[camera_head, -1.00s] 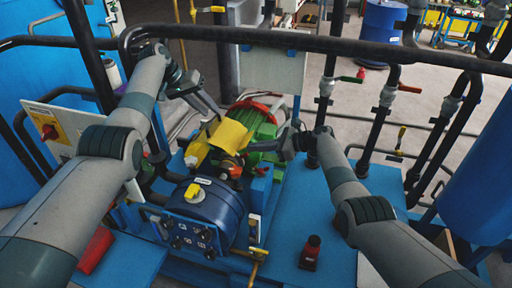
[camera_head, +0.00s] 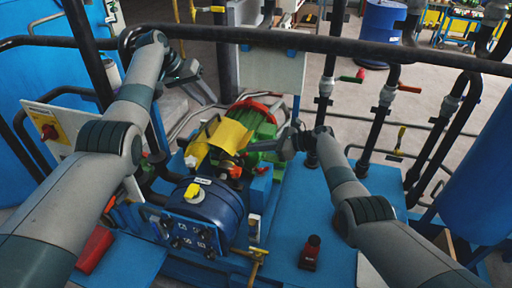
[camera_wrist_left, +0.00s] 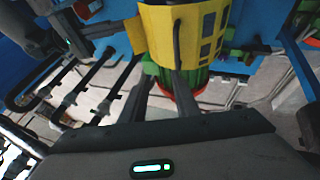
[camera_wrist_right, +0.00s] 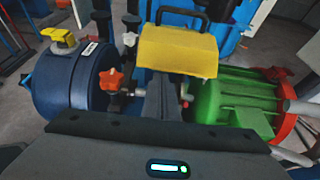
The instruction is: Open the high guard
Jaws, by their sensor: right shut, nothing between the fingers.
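The guard is a yellow cover (camera_head: 230,137) with a dark handle, set over the shaft between a blue motor-like drum (camera_head: 205,205) and a green ribbed body (camera_head: 262,125). The yellow guard also shows in the right wrist view (camera_wrist_right: 178,52) and in the left wrist view (camera_wrist_left: 195,30). My left gripper (camera_head: 210,100) is beyond the guard. In the left wrist view its fingers (camera_wrist_left: 160,85) are apart, with the handle close by; contact is unclear. My right gripper (camera_head: 285,148) is at the guard's right side. Its fingers (camera_wrist_right: 165,97) are together and empty, just below the guard's edge.
A dark rail (camera_head: 300,42) crosses above the machine, and my left arm passes close to it. Vertical pipes with valves (camera_head: 328,85) stand to the right. A small red and black object (camera_head: 310,252) stands on the blue base (camera_head: 335,225), which is otherwise clear there.

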